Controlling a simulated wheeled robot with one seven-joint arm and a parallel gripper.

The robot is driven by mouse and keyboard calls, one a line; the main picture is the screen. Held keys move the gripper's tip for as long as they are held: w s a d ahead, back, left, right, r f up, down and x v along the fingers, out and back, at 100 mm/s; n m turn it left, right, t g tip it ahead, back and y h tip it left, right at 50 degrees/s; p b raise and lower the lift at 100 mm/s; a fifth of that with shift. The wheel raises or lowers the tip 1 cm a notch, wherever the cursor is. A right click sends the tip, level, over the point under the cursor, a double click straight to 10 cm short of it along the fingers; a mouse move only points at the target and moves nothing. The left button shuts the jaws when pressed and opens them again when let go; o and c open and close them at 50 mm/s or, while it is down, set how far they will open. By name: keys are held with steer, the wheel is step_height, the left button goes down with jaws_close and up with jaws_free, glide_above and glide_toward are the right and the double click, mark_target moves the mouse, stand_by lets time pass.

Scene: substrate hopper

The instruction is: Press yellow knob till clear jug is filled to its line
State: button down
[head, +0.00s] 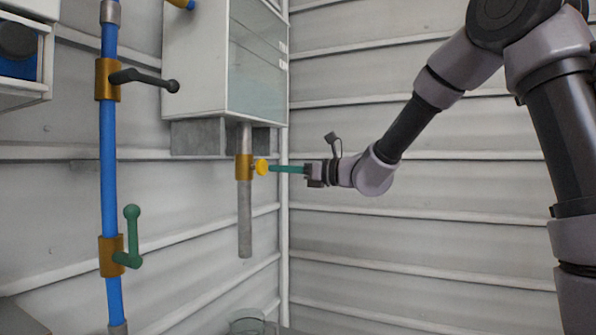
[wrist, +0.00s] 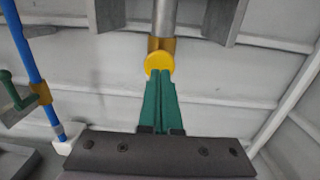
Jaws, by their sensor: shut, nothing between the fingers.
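The yellow knob (head: 262,167) sits on the brass fitting of the grey spout pipe under the hopper. It also shows in the wrist view (wrist: 159,63). My gripper (head: 272,168) is shut and empty, its green fingers pointing left at the knob. The fingertips are at the knob's face and seem to touch it; I cannot tell whether the knob is pushed in. In the wrist view my gripper (wrist: 164,74) ends at the knob's lower edge. The clear jug (head: 248,322) stands below the spout, cut off by the bottom edge; its line and contents cannot be seen.
The white hopper (head: 195,65) with a clear side window hangs above the spout. A blue pipe (head: 108,170) at left carries a black-handled valve (head: 145,79) and a green-handled valve (head: 132,235).

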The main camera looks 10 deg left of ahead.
steer(key=shift+w+a, duration=0.2)
steer(key=shift+a, duration=0.5)
